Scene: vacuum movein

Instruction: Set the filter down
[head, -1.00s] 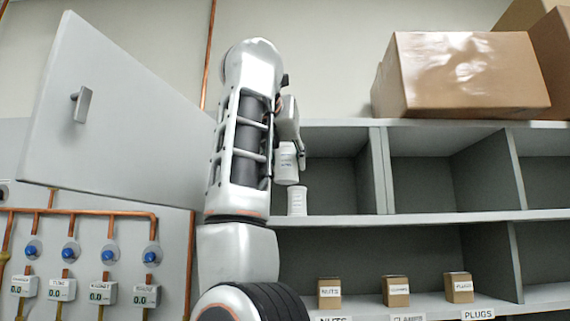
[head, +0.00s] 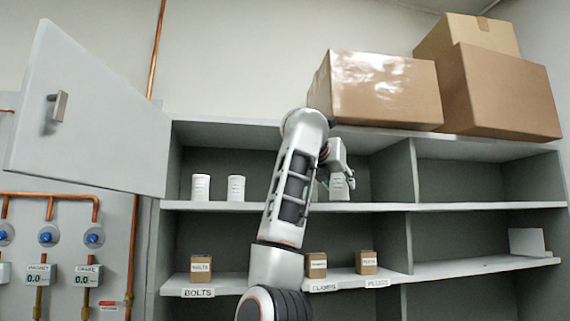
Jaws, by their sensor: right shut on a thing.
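My right gripper (head: 343,181) is shut on a white filter (head: 339,190), a canister with a small label. The filter is upright in the upper shelf row, just right of my arm, and the gripper partly covers it. Its base is at about the height of the shelf board (head: 385,207); I cannot tell whether it touches. Two similar white canisters, a left one (head: 201,188) and a right one (head: 236,188), stand on the same board farther left. My left gripper is not in view.
An open cabinet door (head: 90,115) hangs at the left. Large cardboard boxes (head: 385,90) sit on top of the shelf unit. Small labelled boxes (head: 316,265) stand on the row below. The compartment right of the divider (head: 411,170) is empty.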

